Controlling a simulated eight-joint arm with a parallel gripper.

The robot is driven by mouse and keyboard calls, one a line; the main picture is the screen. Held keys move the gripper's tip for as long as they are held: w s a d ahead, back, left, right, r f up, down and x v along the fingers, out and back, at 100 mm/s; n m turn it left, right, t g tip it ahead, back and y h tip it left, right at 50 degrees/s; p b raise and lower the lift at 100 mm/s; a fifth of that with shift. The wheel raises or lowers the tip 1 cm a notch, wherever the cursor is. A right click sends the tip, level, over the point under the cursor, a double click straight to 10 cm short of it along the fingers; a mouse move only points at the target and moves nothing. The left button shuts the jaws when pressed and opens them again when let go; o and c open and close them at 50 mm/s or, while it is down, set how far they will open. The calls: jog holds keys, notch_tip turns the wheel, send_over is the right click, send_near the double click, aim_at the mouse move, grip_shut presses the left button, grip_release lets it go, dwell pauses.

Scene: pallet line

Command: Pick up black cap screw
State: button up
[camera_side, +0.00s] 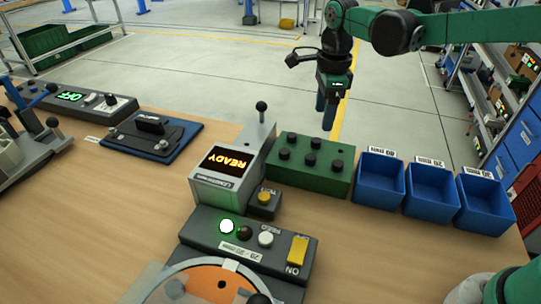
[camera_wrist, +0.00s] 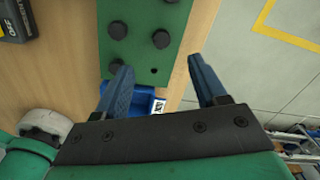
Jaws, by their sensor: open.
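Several black cap screws (camera_side: 310,160) stand upright in a green block (camera_side: 300,181) on the bench. In the wrist view, black cap screws (camera_wrist: 161,39) also show on the green block (camera_wrist: 138,50), with a small dark empty hole near its edge. My gripper (camera_side: 326,118) has blue fingers pointing down and hangs in the air above and behind the block in the side view. In the wrist view my gripper (camera_wrist: 158,66) is open, with nothing between its fingers. The hole and block edge show between the fingertips.
Three blue bins (camera_side: 403,206) with small labels stand right of the block. A grey box with a lit READY display (camera_side: 225,160) stands at its left. A button panel (camera_side: 250,242) is in front. A dark blue plate fixture (camera_side: 151,135) lies farther left. Bare bench lies front right.

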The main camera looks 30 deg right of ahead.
aim_at(317, 140)
jog(key=shift+w+a+f+m, duration=0.15)
jog(key=shift+w+f+m, duration=0.25)
jog(key=shift+f+m, duration=0.35)
jog(key=shift+f, duration=2.6)
grip_shut()
